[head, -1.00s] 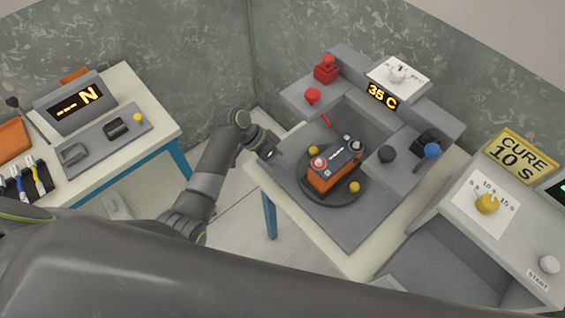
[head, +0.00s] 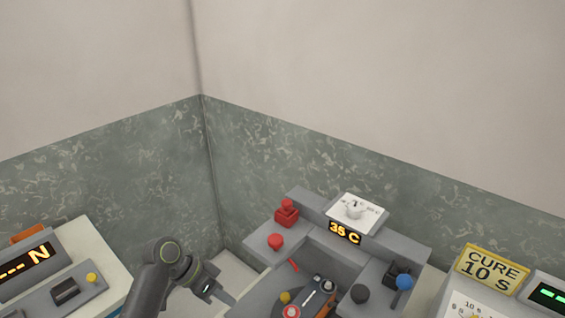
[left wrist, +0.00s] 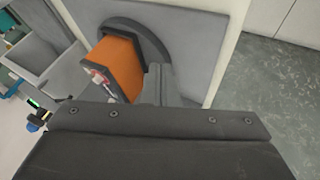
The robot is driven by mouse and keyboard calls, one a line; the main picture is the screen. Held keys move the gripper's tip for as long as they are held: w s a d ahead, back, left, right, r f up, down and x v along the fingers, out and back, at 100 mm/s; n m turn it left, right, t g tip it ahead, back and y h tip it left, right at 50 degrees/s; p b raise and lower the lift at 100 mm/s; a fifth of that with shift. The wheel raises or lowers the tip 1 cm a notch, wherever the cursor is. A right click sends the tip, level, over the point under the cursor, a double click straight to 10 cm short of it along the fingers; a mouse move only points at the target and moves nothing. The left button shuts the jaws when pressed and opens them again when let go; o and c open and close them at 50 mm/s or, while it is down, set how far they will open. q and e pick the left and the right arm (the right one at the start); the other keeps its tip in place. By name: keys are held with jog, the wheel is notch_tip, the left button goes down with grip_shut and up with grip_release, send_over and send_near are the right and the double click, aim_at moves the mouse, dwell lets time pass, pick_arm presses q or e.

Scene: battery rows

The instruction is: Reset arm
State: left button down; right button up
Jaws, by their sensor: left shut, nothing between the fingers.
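My left gripper (head: 222,293) is shut and empty. It is low in the head view, just left of the station with the 35 C display (head: 345,233). The orange battery (left wrist: 122,62) rests on a dark round plate (left wrist: 160,35) in the left wrist view, with the closed fingers (left wrist: 157,85) in front of it. My right gripper is not in view.
A CURE 10 S machine (head: 490,268) is at the right. A table with an N display (head: 28,270) is at the left. Walls close the back.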

pick_arm(q)
jog(key=s+a+f+n+t+y, duration=0.1)
jog(key=s+a+f+n+y, duration=0.15)
jog(key=s, duration=0.45)
jog(key=s+a+f+n+t+y, duration=0.1)
jog(key=s+a+f+n+y, duration=0.1)
jog(key=s+a+f, duration=0.35)
jog(key=s+a+r+n+t+y, duration=0.1)
jog(key=s+a+r+n+y, duration=0.15)
jog(key=s, duration=0.45)
jog(key=s+a+r+n+y, duration=0.2)
jog(key=s+a+r, duration=0.1)
jog(key=s, duration=0.4)
notch_tip(320, 180, down, 27)
jog(key=a+g, duration=0.1)
jog(key=a, duration=0.1)
jog(key=s+d+f+g+b, duration=0.1)
jog(key=s+f, duration=1.4)
jog(key=shift+d+f+h+b, duration=0.2)
jog(key=shift+d+h+b, duration=0.1)
jog(key=shift+d+b, duration=0.05)
